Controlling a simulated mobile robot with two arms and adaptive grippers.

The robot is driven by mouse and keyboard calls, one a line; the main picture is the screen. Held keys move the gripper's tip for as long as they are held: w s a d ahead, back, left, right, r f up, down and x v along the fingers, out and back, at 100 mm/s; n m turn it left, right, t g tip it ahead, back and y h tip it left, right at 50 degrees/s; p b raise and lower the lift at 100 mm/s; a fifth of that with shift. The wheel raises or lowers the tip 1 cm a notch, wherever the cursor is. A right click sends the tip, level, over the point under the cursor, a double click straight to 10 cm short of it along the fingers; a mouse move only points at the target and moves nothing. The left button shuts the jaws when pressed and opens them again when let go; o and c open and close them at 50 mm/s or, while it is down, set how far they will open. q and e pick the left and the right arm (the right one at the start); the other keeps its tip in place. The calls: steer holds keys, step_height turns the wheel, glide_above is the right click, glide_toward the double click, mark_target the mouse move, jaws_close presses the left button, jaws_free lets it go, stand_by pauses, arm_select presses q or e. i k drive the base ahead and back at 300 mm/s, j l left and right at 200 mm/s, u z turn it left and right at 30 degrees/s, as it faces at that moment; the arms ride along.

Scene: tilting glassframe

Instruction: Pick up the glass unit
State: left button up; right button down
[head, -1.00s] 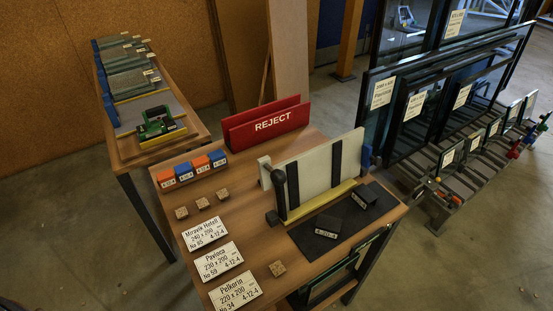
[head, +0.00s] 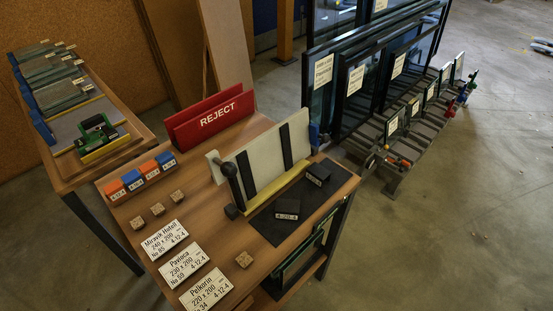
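Several glass units are in view, and I cannot tell which one the task means. Small glass units (head: 62,95) lie in a row on the side table at the left, with small labels at their edges. Large dark-framed glass units (head: 352,108) with white labels stand upright in a rack at the back right. Green-edged glass (head: 301,262) shows under the front right edge of the main table, partly hidden by the tabletop. Neither of my grippers is in view.
The wooden table (head: 215,215) holds a red REJECT holder (head: 212,121), a pale upright board (head: 266,152) with black strips, a black mat (head: 273,225) with dark blocks, coloured blocks (head: 149,171), and white cards (head: 183,264).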

mark_target(415, 106)
steer(key=l, duration=0.85)
steer(key=i+l+u, duration=0.15)
steer(key=l, duration=0.3)
steer(key=i+l+u, duration=0.1)
steer(key=l, duration=0.4)
steer(key=i+l+u, duration=0.15)
steer(key=l, duration=0.35)
steer(key=i+l+u, duration=0.15)
steer(key=l, duration=0.4)
steer(key=i+l+u, duration=0.15)
steer(key=l, duration=0.35)
steer(key=i+l+u, duration=0.1)
steer(key=l, duration=0.45)
